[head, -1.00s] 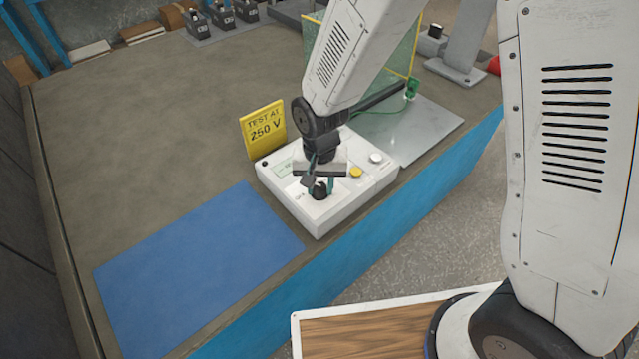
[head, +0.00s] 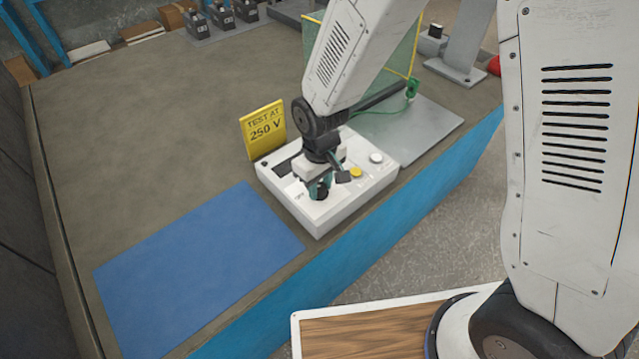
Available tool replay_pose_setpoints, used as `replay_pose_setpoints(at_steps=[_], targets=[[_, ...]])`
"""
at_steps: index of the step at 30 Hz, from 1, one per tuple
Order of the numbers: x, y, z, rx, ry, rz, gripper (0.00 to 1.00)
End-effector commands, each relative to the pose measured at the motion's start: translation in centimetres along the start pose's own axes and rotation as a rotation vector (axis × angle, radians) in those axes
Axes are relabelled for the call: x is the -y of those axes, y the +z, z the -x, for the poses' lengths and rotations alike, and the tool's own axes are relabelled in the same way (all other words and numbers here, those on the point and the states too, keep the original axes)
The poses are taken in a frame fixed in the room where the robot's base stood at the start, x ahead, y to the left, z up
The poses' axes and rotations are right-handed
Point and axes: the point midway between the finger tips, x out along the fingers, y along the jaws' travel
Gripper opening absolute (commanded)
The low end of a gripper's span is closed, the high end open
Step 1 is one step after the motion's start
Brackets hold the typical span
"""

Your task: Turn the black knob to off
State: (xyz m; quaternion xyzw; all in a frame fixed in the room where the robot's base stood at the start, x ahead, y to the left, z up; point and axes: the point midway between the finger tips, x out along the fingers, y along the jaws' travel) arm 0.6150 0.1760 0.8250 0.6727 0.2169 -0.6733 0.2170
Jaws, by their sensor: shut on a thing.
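The black knob (head: 320,194) is on the top face of a white tester box (head: 318,222), near its front left part. My gripper (head: 319,188) points down over the box and is shut on the knob, with its teal fingertips on either side of it. The fingers partly hide the knob, and I cannot read which mark it points at. The box's display (head: 283,169) looks dark. A yellow button (head: 356,172) and a white button (head: 376,157) sit to the right of the gripper.
A yellow sign (head: 263,131) reading "TEST AT 250 V" stands behind the box. A blue mat (head: 195,265) lies to the left. A grey metal plate (head: 425,130) with a green clip (head: 412,88) and a mesh screen (head: 402,55) are at the back right.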

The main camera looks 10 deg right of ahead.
Motion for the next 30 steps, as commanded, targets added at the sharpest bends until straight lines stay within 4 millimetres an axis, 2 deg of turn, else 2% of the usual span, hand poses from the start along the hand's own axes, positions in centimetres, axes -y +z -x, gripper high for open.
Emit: replay_pose_setpoints(at_steps=[19, 20, 21, 22, 30], targets=[[-0.02, -0.11, 0.09, -0.003, 0.001, 0.053, 0.08], [-0.02, -0.11, 0.09, -0.003, 0.001, 0.053, 0.36], [-0.02, -0.11, 0.09, -0.003, 0.001, 0.053, 0.47], [-0.02, -0.1, 0.08, -0.003, 0.001, 0.053, 0.52], [-0.01, -0.06, 0.1, -0.002, 0.0, 0.052, 0.52]])
